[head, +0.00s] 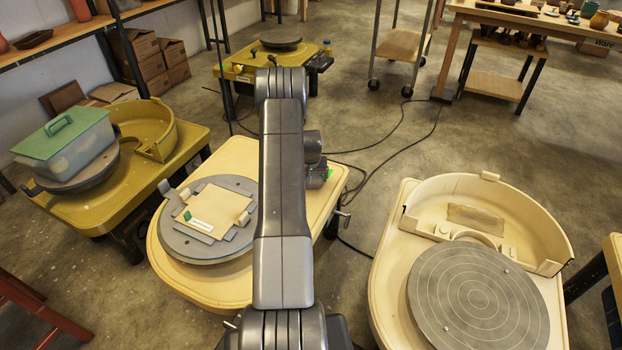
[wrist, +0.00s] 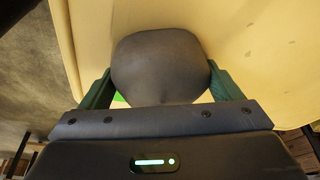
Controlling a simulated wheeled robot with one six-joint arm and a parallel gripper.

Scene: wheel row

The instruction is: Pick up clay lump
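The clay lump (wrist: 160,62) is a smooth, rounded, grey-brown mass in the wrist view, above a cream-yellow surface. My gripper (wrist: 161,72) has a dark green finger on each side of it, and the lump fills the gap with both fingertips against its sides. I cannot tell whether the lump rests on the surface or is lifted. In the head view, my arm covers the middle of the picture. Part of my gripper (head: 327,175) shows beside the arm, over the right part of the cream wheel table (head: 215,285). The lump is hidden there.
A grey wheel head (head: 180,243) with a square board stands left of my arm. Another cream wheel with a ringed grey disc (head: 478,300) and splash pan is at right. A green-lidded tub (head: 68,150) sits on a yellow wheel at left. Cables cross the floor.

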